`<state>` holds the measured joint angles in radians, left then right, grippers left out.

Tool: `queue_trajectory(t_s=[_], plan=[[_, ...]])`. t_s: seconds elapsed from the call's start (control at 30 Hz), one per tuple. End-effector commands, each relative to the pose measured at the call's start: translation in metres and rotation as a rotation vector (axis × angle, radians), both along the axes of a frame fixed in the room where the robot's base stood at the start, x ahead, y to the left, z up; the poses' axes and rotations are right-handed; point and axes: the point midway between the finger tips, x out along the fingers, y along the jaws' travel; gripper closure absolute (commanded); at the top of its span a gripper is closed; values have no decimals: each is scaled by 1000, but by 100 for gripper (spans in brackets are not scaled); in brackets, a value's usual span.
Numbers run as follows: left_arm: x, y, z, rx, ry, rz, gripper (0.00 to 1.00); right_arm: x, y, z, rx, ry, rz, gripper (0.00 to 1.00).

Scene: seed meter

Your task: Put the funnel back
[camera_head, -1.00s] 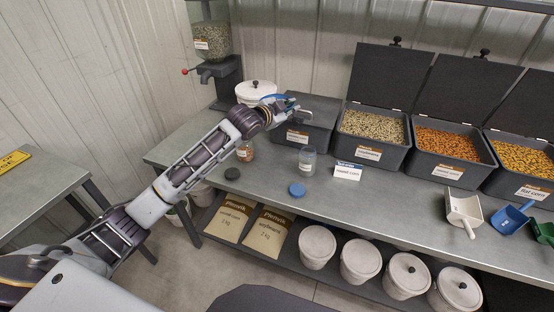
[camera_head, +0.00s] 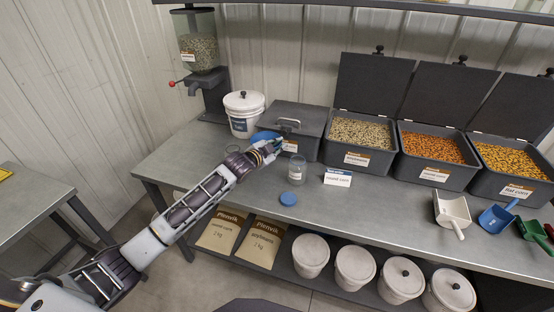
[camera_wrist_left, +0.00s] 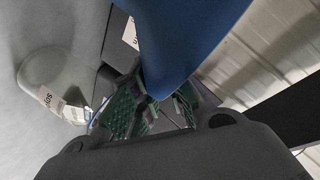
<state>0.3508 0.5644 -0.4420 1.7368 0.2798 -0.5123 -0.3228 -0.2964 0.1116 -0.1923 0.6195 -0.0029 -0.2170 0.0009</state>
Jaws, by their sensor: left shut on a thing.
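The blue funnel (camera_head: 265,136) is in my left gripper (camera_head: 276,148), above the back of the workbench, in front of the closed grey bin. The wrist view shows the funnel (camera_wrist_left: 185,35) large and close, its narrow part between the green finger pads (camera_wrist_left: 152,108). The gripper is shut on it. The arm and gripper hide part of the funnel and the bench below. A clear jar (camera_head: 297,170) stands right of the gripper, with a blue lid (camera_head: 289,199) in front of it. My right gripper is not in view.
A white lidded bucket (camera_head: 243,122) and a seed dispenser (camera_head: 200,58) stand at the back left. The closed grey bin (camera_head: 300,119) is beside open seed bins (camera_head: 362,134). A sign (camera_head: 338,177) stands right of the jar. Scoops (camera_head: 452,214) lie at the right.

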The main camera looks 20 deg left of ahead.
Motion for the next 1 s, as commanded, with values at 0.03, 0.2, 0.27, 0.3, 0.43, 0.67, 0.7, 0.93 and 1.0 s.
queue_trajectory(t_s=[0.03,0.2,0.27,0.3,0.43,0.67,0.7,0.93,1.0], plan=[[0,0,-8,-1,3,0,100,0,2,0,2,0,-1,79],[0,0,-20,-2,1,0,100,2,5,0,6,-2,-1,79],[0,0,-21,-1,0,0,100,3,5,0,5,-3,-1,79],[0,0,-21,-1,0,0,100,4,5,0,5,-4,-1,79],[0,0,-21,-1,0,0,100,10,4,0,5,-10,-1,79],[0,0,-26,-1,0,0,100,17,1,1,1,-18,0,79],[0,0,-28,-1,1,0,100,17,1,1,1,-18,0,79],[0,-1,-53,-1,3,0,100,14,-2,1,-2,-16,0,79],[0,0,-58,-1,1,0,100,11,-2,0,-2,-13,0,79]])
